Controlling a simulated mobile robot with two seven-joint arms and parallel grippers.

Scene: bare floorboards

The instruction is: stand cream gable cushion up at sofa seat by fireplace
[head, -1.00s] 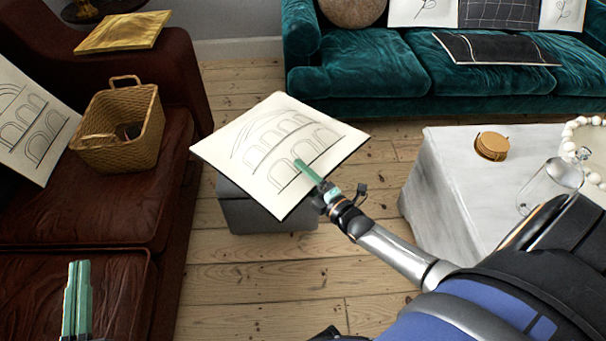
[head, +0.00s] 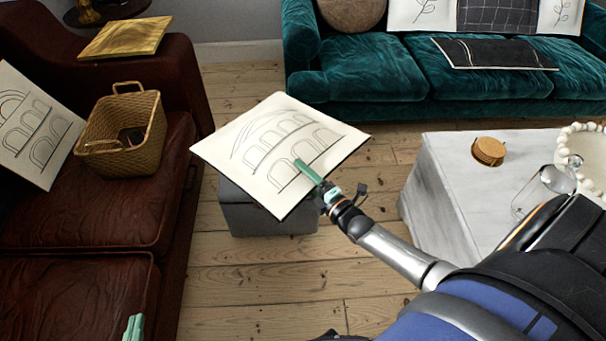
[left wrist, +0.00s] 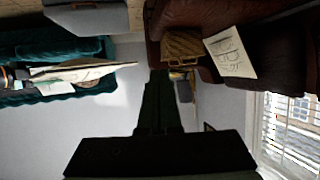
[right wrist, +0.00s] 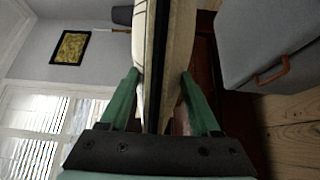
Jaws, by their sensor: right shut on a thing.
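A cream cushion with line-drawn arches (head: 275,150) is held tilted, printed face up, above a grey box-like ottoman. My right gripper (head: 310,172) is shut on its near right edge. In the right wrist view the cushion (right wrist: 182,60) stands edge-on between the fingers (right wrist: 163,95). A similar cream arch cushion (head: 38,125) leans on the brown leather sofa (head: 80,215) at the left. My left gripper (head: 133,327) shows only its tips at the bottom edge, in front of the brown sofa, and looks shut and empty. No fireplace is in view.
A wicker basket (head: 125,135) sits on the brown sofa, a gold board (head: 125,38) on its arm. The grey ottoman (head: 265,215) stands on the floorboards. A marble table (head: 450,190) is at the right, a green velvet sofa (head: 360,75) with cushions behind. Floor in front is clear.

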